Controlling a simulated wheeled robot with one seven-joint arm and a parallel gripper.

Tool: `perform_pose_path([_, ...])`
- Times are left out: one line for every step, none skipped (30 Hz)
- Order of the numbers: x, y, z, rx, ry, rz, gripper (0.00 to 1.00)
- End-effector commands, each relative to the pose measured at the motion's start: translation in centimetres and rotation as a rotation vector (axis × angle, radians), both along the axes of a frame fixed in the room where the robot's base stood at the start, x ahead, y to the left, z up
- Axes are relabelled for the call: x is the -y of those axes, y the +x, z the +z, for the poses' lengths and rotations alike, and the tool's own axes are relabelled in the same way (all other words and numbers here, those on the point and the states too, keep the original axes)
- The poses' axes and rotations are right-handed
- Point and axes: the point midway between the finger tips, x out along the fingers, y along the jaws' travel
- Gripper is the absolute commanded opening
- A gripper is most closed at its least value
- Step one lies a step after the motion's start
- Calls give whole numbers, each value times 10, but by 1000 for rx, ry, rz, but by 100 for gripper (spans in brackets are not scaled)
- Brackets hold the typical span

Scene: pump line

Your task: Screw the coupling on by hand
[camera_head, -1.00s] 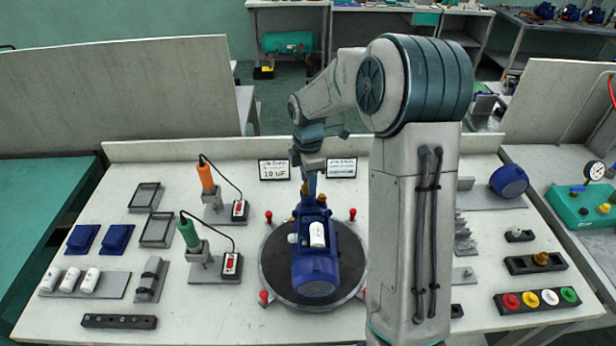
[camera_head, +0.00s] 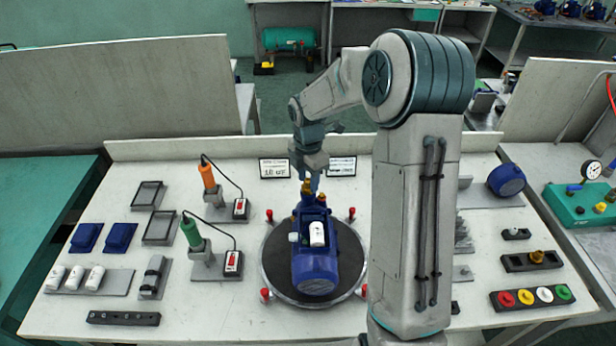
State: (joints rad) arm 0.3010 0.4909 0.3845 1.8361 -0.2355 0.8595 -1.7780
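A blue pump (camera_head: 316,265) with a white cylinder (camera_head: 317,234) on its upper side rests on a round dark turntable (camera_head: 272,262). A small brass-coloured piece, which looks like the coupling (camera_head: 307,187), shows upright at the pump's far end. My gripper (camera_head: 309,182) points down right at this piece. I cannot tell whether the fingers touch it or stand just above or behind it. The fingers are too small to show whether they are open or shut. Another brass fitting (camera_head: 537,256) sits in a black holder at the right.
Red-tipped clamps (camera_head: 266,294) stand around the turntable. An orange driver (camera_head: 207,175) and a green driver (camera_head: 191,233) stand on the left with cables. Two small signs stand behind the pump. A holder with coloured caps (camera_head: 533,298) lies at the front right.

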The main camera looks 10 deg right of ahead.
Motion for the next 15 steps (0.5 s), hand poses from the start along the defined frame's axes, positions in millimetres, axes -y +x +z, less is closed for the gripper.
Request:
perform_pose_path([0, 0, 0, 0, 0, 0, 39])
perform_pose_path([0, 0, 0, 0, 0, 0, 36])
perform_pose_path([0, 0, 0, 0, 0, 0, 25])
perform_pose_path([0, 0, 0, 0, 0, 0, 16])
perform_pose_path([0, 0, 0, 0, 0, 0, 8])
perform_pose_path([0, 0, 0, 0, 0, 0, 0])
perform_pose_path([0, 0, 0, 0, 0, -1, 0])
perform_pose_path([0, 0, 0, 0, 0, -1, 0])
perform_pose_path([0, 0, 0, 0, 0, -2, 0])
perform_pose_path([0, 0, 0, 0, 0, -8, 0])
perform_pose_path([0, 0, -1, 0, 0, -20, 0])
perform_pose_path([0, 0, -1, 1, -1, -49, 0])
perform_pose_path([0, 0, -1, 1, -1, -78, 0])
perform_pose_path([0, 0, -2, 2, -1, -110, 0])
perform_pose_path([0, 0, -2, 2, -1, -156, 0])
